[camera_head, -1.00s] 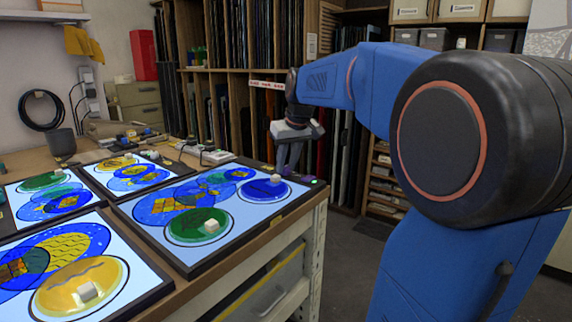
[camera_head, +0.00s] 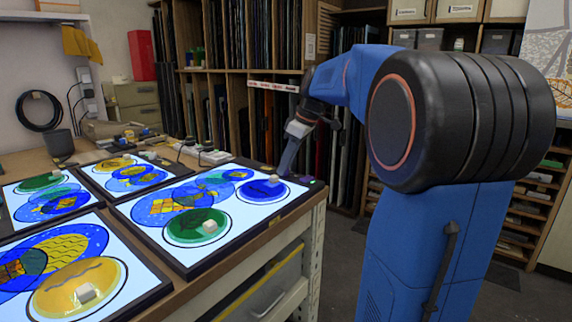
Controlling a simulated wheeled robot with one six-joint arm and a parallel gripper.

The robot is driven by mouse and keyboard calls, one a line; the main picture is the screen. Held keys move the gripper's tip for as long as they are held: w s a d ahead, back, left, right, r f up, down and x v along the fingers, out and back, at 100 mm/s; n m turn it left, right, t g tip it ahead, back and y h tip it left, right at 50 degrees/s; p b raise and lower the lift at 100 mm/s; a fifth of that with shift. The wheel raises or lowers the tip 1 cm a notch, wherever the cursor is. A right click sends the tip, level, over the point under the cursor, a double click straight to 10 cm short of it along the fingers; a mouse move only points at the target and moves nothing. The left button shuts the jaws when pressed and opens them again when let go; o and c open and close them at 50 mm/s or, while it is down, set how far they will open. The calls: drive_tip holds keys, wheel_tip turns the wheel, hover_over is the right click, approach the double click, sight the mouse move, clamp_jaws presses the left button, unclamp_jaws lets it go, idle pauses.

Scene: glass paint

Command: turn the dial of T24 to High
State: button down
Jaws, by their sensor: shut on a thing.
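The large light panel (camera_head: 128,212), at the front right of the bench, has a dark frame and a lit white face. My gripper (camera_head: 286,172) reaches down, tilted, to the far right corner of its frame. The fingers look shut, seen nearly edge-on. They hide what they grip, which from its place on the frame appears to be the panel's dial. I cannot read a T24 label or the dial's setting from here.
Coloured glass discs, some with pale blocks on them, such as the green disc (camera_head: 190,222), lie on the panel. Other lit panels stand to the left. A power strip (camera_head: 205,156) and cables lie behind. The floor right of the bench (camera_head: 335,280) is clear.

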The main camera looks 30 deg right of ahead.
drive_tip(key=c, duration=2.5)
unclamp_jaws()
drive_tip(key=shift+c, duration=0.2)
clamp_jaws()
drive_tip(key=o, duration=1.1)
unclamp_jaws()
drive_tip(key=shift+c, duration=0.2)
drive_tip(key=v, duration=1.7)
drive_tip(key=shift+d+r, duration=0.2)
